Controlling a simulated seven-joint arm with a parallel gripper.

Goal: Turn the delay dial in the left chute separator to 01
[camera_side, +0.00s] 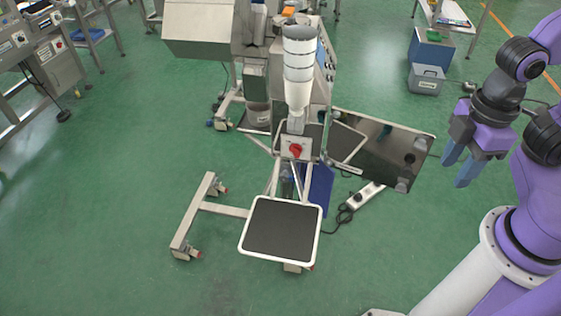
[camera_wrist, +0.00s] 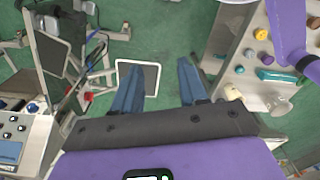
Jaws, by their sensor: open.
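A metal machine on a wheeled frame stands mid-picture in the side view, with a white cylinder (camera_side: 299,70) above a small metal box. A red knob (camera_side: 296,150) is on the box's front; a red knob (camera_wrist: 87,97) also shows left of my fingers in the wrist view. I cannot make out a delay dial or any number, nor tell which part is the left chute separator. My gripper (camera_side: 458,168) is open and empty at the right, in the air, well apart from the machine. Its two blue fingers (camera_wrist: 158,64) stand apart in the wrist view.
A white-rimmed black tray (camera_side: 280,229) stands low before the machine. A shiny dark panel (camera_side: 385,150) lies between machine and gripper. A power strip (camera_side: 365,195) is on the floor. A light worktop with small coloured things (camera_wrist: 260,33) is right in the wrist view.

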